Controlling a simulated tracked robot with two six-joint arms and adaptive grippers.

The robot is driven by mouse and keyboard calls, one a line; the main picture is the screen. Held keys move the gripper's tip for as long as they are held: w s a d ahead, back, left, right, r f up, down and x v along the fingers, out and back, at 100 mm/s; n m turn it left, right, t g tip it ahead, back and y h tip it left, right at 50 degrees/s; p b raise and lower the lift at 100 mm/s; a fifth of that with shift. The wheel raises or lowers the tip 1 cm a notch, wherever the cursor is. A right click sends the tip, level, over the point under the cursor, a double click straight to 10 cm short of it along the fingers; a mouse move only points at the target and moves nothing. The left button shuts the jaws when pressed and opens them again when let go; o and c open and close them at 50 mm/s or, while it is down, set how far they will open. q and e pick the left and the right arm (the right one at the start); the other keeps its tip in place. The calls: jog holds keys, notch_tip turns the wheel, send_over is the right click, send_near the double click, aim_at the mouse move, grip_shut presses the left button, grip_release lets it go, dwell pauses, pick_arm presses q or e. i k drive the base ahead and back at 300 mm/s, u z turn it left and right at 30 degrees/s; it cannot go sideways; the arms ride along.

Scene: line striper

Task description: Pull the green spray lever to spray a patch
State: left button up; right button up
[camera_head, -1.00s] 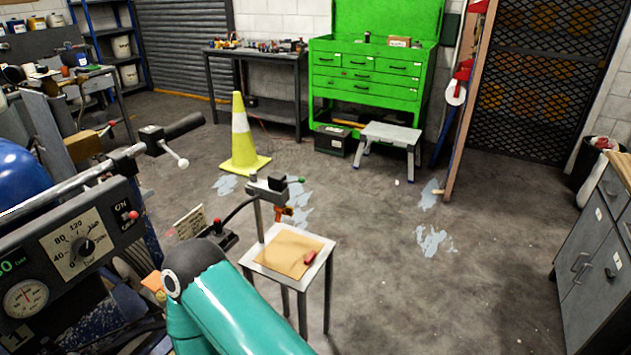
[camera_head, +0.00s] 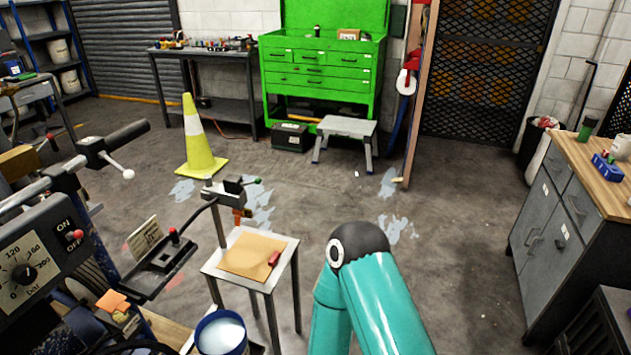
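The green spray lever (camera_head: 256,181) is a short lever with a green knob. It sticks out to the right from a dark block on top of the spray head (camera_head: 222,193). An orange nozzle (camera_head: 241,213) hangs below the head, above a small stand table (camera_head: 288,260) with a tan sheet (camera_head: 250,254) on it. A teal link of one of my arms rises from the bottom, to the right of the stand and apart from the lever. Neither gripper is in view.
A control panel (camera_head: 30,265) and handlebar (camera_head: 112,145) fill the left. A bucket (camera_head: 222,335) of pale liquid stands at the bottom. A yellow cone (camera_head: 199,150) and pale floor patches (camera_head: 392,228) lie beyond. The floor between stand and grey cabinet (camera_head: 545,235) is mostly clear.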

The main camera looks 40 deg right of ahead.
aim_at(258, 180)
jog(key=u, duration=0.75)
jog(key=i, duration=0.1)
jog(key=z, duration=1.4)
jog(key=k, duration=0.95)
jog(key=z, duration=0.2)
jog(key=i, duration=0.95)
jog(key=u, duration=0.2)
jog(key=k, duration=0.9)
jog(key=z, duration=0.15)
jog(key=i, duration=0.55)
